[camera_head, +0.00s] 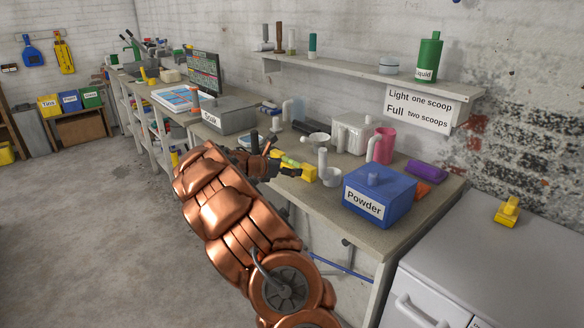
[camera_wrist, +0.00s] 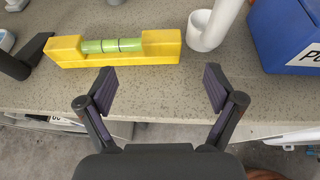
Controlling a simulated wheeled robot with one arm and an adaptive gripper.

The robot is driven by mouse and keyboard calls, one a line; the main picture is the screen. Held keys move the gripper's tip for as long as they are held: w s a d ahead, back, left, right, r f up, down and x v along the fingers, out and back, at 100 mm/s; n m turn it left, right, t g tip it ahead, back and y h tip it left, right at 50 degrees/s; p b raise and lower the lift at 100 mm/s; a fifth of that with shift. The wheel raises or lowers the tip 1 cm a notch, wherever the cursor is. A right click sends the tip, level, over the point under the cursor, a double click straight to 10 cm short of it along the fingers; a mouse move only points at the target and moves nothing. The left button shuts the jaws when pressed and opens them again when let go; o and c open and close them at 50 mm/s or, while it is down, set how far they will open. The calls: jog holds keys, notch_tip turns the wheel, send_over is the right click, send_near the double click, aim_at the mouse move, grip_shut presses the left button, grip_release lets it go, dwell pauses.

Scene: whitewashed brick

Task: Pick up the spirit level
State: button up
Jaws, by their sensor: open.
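The spirit level is a yellow block with a green vial; it lies on the bench near its front edge. In the wrist view the spirit level (camera_wrist: 158,53) is at the upper left of centre, lengthwise across the picture. In the head view the spirit level (camera_head: 307,173) is partly hidden behind my gripper (camera_head: 281,168). My gripper (camera_wrist: 160,88) is open and empty. Its two fingers point towards the level from the bench's front edge side, with a gap between them and the level.
A white cylindrical cup (camera_wrist: 207,32) stands just right of the level. A blue Powder box (camera_head: 376,197) is further right. A dark object (camera_wrist: 22,58) lies close to the level's left end. The bench top (camera_wrist: 270,95) in front of the level is bare.

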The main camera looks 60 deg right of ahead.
aim_at(305, 169)
jog(key=shift+f+p+x, duration=0.2)
jog(key=shift+p+x, duration=0.2)
jog(key=shift+x, duration=1.45)
jog(key=shift+f+p+x, duration=0.25)
jog(key=shift+p+x, duration=0.1)
jog(key=shift+x, duration=1.55)
jog(key=shift+a, duration=0.2)
jog(key=c, duration=1.3)
jog(key=shift+r, duration=0.15)
jog(key=shift+c, duration=0.2)
